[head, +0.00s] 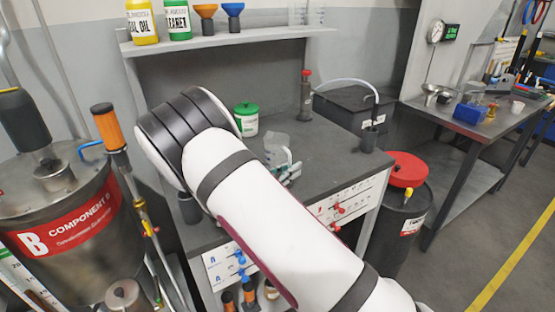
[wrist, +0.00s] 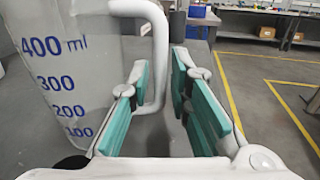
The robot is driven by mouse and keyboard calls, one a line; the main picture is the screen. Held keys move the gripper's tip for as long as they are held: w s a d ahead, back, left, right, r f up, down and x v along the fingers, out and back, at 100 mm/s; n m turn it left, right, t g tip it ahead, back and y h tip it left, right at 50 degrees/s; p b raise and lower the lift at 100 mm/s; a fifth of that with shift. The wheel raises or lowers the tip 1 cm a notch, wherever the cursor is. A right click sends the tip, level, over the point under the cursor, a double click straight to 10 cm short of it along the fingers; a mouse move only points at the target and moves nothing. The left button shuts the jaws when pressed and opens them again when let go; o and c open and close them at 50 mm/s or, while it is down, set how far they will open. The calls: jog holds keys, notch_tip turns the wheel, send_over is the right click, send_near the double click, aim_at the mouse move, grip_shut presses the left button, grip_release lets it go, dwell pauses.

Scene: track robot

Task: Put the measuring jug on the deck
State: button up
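The measuring jug is clear with blue millilitre marks and a white handle. In the head view the jug (head: 277,146) shows just past my forearm, over the dark grey bench top (head: 325,160); my arm hides part of it, and I cannot tell if its base touches the bench. In the wrist view the jug (wrist: 62,85) fills the left side, upright. My gripper (wrist: 160,80) is open, with its teal pads on either side of the jug's handle (wrist: 160,55) and gaps showing. I cannot tell which surface is the deck.
A green-lidded white tub (head: 246,122), a red-capped bottle (head: 306,98) and a black box (head: 345,108) with a hose stand behind the jug. A red-lidded drum (head: 405,205) stands right of the bench. A steel vessel (head: 65,225) is at left. Bare bench lies right of the jug.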

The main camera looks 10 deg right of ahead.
grip_shut()
jog(key=shift+r, duration=0.1)
